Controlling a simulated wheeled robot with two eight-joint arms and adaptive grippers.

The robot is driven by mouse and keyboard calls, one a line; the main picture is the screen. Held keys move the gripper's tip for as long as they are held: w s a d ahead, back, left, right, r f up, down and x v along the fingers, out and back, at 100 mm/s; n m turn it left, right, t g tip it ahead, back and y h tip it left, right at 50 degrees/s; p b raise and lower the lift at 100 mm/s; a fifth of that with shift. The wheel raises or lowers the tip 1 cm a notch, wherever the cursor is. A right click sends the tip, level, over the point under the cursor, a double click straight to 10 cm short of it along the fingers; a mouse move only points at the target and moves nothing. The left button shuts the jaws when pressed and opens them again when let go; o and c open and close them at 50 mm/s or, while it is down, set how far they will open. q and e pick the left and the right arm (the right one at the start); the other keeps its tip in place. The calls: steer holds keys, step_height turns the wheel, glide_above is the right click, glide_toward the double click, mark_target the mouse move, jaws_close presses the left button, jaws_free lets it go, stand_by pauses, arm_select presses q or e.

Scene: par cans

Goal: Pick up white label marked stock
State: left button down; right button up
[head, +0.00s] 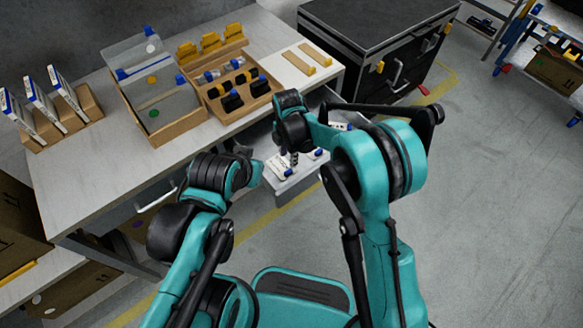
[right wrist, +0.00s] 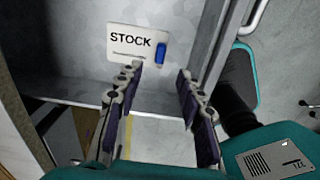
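The white label marked STOCK (right wrist: 133,43) lies flat in the open grey drawer, with a blue piece at its right end in the right wrist view. A white label (head: 281,168) shows in the drawer in the head view, but its print is too small to read. My right gripper (right wrist: 160,73) is open and empty, its two fingers apart just short of the label. In the head view my right gripper (head: 292,156) points down over the drawer. My left gripper (head: 252,171) is left of the drawer; its fingers are hidden.
The open drawer (head: 296,188) sticks out under the worktable (head: 105,165); its walls stand close around my right gripper. On the table are a wooden tray (head: 213,98), a box (head: 170,132) and a rack (head: 88,101). A dark cabinet (head: 345,45) stands behind. Floor to the right is clear.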

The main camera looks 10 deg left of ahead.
mark_target(289, 171)
step_height(289, 171, down, 4)
steer(key=shift+a+r+b, duration=0.1)
steer(key=shift+b, duration=0.55)
step_height(289, 171, down, 5)
steer(key=b, duration=0.2)
steer(key=shift+b, duration=0.35)
jaws_close()
